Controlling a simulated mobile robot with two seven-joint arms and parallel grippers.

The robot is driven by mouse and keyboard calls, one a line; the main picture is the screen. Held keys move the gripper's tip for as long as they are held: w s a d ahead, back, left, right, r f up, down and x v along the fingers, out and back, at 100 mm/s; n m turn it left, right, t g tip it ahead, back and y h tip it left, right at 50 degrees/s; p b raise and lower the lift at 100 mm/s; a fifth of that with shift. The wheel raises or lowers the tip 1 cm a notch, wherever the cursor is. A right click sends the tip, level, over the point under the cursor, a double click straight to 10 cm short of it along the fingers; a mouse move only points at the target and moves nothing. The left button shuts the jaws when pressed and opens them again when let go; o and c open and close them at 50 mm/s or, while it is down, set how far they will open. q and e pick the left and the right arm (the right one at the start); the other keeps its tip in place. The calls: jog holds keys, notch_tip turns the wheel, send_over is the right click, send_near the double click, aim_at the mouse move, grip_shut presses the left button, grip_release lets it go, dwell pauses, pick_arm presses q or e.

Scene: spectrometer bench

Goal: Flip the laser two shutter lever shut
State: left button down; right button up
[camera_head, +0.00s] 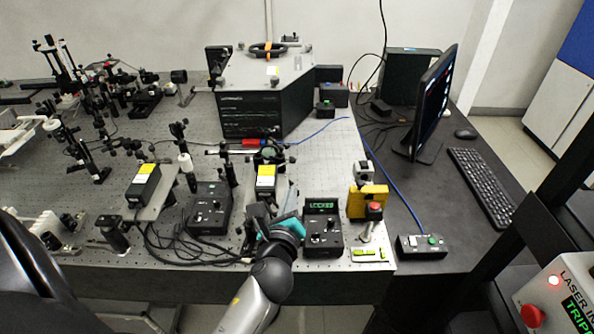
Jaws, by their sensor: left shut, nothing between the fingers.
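Two black laser modules with yellow labels stand on the optical bench (330,150): one at the left (144,184) and one nearer the middle (265,181). I cannot read which is laser two. My left gripper (265,211) is shut and empty, just in front of the middle module. The dark gripper and its teal part cover the area at that module's front. A shutter lever cannot be made out at this size; it may be hidden behind the gripper. I cannot tell whether the gripper touches anything. My right gripper is out of view.
Control boxes stand left (209,208) and right (323,232) of the gripper; the right one has a lit green display. Cables run along the front. A yellow block with a red button (367,201) stands farther right. A large black instrument (262,112) stands behind.

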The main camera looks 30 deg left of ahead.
pick_arm(q)
jog(key=x, duration=1)
jog(key=shift+b, duration=0.3)
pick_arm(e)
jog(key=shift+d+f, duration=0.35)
pick_arm(q)
jog(key=shift+w, duration=0.15)
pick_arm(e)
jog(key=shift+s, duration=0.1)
